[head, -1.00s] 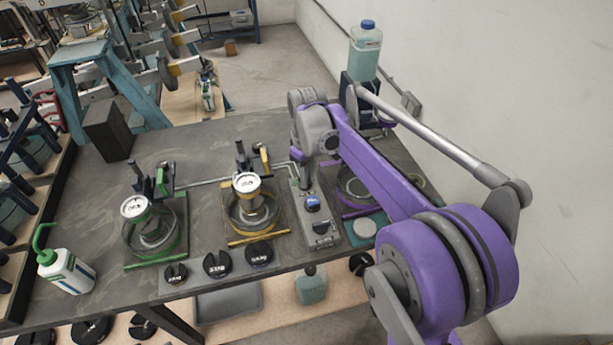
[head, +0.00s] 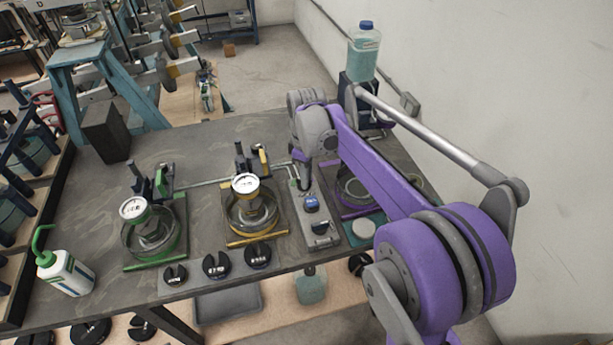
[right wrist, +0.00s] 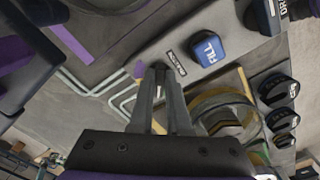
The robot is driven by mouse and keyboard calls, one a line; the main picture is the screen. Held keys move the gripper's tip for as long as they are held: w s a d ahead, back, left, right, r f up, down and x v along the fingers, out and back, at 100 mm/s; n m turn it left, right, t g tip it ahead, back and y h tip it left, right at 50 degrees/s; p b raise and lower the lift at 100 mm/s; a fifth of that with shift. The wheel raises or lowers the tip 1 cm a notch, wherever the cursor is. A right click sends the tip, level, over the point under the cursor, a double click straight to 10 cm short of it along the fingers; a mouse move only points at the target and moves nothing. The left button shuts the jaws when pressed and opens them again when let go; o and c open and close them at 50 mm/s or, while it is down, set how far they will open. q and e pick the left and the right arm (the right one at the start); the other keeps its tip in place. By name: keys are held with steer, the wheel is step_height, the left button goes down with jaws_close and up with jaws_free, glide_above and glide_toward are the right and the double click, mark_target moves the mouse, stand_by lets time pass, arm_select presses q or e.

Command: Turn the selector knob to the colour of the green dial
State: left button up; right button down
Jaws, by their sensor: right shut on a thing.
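The selector plate (head: 322,226) is a grey strip on the bench. It carries a blue FILL knob (head: 311,204), which also shows in the right wrist view (right wrist: 208,50). My right gripper (head: 303,184) points down at the plate's far end; in the right wrist view its fingertips (right wrist: 160,72) are closed together beside a dark label. They are shut on the selector knob, which they hide, so its pointer cannot be read. A purple mark (right wrist: 138,70) shows left of the fingertips. The green-framed dial (head: 133,208) stands at the left of the bench. My left gripper is out of view.
A yellow-framed dial (head: 245,186) stands left of the plate, and a purple-framed station (head: 353,190) is right of it, partly behind my arm. Black weights (head: 216,265) line the front edge. A green-capped bottle (head: 66,272) stands at left. Thin pipes run behind the plate.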

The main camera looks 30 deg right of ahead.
steer(key=c, duration=0.9)
jaws_free()
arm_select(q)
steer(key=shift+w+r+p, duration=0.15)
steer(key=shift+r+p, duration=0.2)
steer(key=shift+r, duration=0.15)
arm_select(e)
step_height(320, 180, up, 11)
steer(key=shift+f, duration=0.1)
